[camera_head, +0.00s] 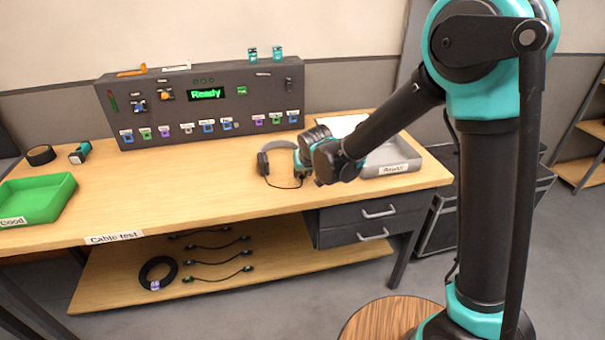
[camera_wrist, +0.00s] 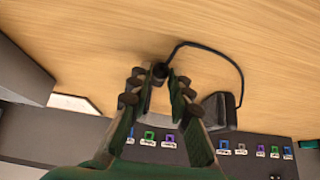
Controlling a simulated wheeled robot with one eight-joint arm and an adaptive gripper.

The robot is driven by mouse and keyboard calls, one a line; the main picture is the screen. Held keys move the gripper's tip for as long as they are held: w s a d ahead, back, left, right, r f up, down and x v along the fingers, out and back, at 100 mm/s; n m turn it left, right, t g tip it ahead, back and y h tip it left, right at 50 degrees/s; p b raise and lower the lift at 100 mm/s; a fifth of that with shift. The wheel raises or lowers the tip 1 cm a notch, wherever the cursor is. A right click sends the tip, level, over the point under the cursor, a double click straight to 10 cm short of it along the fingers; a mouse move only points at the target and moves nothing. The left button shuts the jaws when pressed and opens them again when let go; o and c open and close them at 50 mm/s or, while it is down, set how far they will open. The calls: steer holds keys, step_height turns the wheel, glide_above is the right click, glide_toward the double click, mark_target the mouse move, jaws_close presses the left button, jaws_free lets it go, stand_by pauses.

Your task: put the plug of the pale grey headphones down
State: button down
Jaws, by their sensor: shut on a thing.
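The grey headphones (camera_head: 265,162) lie on the wooden bench, just left of my gripper (camera_head: 300,176) in the head view. In the wrist view, a dark part of them (camera_wrist: 219,112) shows right of the fingers. A thin black cable curves from there to the dark plug (camera_wrist: 160,72). My gripper (camera_wrist: 158,82) is shut on the plug, with its fingertips on either side of it. The plug is over bare wood; whether it touches the bench cannot be told. In the head view my wrist hides the plug.
A grey labelled tray (camera_head: 392,160) stands right of my gripper. The tester panel (camera_head: 205,105) with "Ready" on its screen and a row of coloured sockets stands behind. A green tray (camera_head: 38,200) is at the far left. The bench's front middle (camera_head: 190,195) is clear.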

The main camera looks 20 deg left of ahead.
steer(key=shift+f, duration=0.2)
steer(key=c, duration=1.4)
jaws_free()
steer(key=shift+f, duration=0.1)
steer(key=shift+r, duration=0.45)
steer(key=v, duration=1.1)
steer(key=shift+s+d+r, duration=0.15)
steer(key=shift+s+r, duration=0.1)
steer(key=shift+r, duration=0.05)
